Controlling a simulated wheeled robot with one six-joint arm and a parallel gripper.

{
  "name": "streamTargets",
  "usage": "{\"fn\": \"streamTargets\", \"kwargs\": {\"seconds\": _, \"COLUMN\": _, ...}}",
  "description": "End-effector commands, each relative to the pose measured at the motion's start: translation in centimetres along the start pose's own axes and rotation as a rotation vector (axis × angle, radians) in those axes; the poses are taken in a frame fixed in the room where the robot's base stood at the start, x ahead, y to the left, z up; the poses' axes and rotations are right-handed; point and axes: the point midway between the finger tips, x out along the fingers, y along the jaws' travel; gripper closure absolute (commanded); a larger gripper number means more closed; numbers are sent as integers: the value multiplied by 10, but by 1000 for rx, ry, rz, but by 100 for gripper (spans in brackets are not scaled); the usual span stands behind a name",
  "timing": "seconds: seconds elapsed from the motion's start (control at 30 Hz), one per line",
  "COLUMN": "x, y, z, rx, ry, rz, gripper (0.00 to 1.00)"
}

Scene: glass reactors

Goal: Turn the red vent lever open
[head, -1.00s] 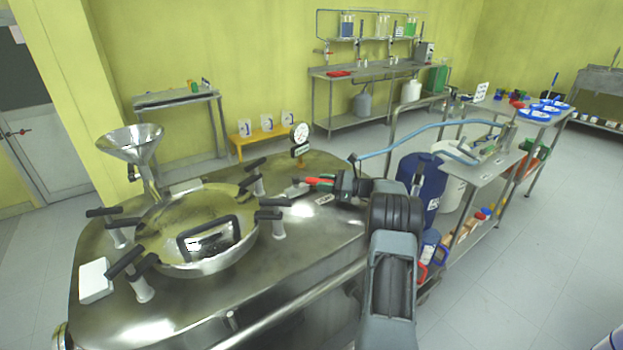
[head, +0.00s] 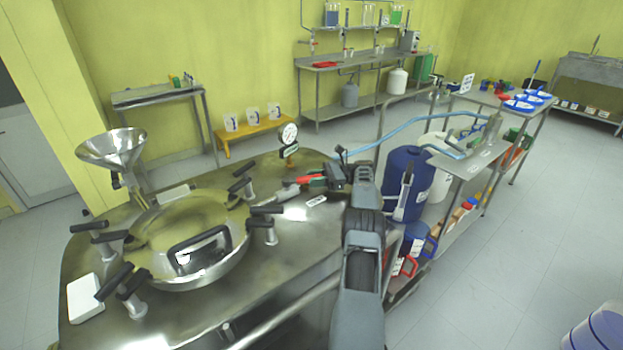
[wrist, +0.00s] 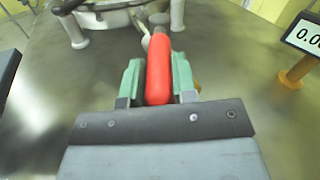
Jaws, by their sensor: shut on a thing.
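The red vent lever (wrist: 158,68) lies between the two green finger pads of my gripper (wrist: 158,85) in the wrist view, and the pads are shut on it. Its far end meets a pale metal stem near the top of that view. In the head view the red lever (head: 306,180) shows as a short red piece on the right part of the steel reactor lid (head: 310,235). My gripper (head: 314,182) reaches it from the right, and the fingers partly hide it.
A round gauge (head: 289,134) stands just behind the lever; its digital display (wrist: 305,34) is at right in the wrist view. Black-handled clamps surround the round hatch (head: 190,235) to the left. A steel funnel (head: 112,150) stands far left. A blue drum (head: 408,178) stands right of the reactor.

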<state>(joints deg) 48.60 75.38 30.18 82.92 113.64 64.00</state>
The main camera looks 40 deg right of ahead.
Motion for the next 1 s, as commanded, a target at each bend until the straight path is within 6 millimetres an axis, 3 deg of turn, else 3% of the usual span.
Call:
{"fn": "streamTargets", "kwargs": {"seconds": 0.63, "x": -2, "y": 0, "z": 1, "rx": -3, "ry": -5, "rz": 14, "gripper": 100}}
{"fn": "streamTargets", "kwargs": {"seconds": 0.67, "x": -2, "y": 0, "z": 1, "rx": -3, "ry": -5, "rz": 14, "gripper": 73}}
{"fn": "streamTargets", "kwargs": {"seconds": 0.9, "x": -3, "y": 0, "z": 1, "rx": -2, "ry": -4, "rz": 13, "gripper": 50}}
{"fn": "streamTargets", "kwargs": {"seconds": 1.0, "x": -3, "y": 0, "z": 1, "rx": -1, "ry": -4, "rz": 12, "gripper": 48}}
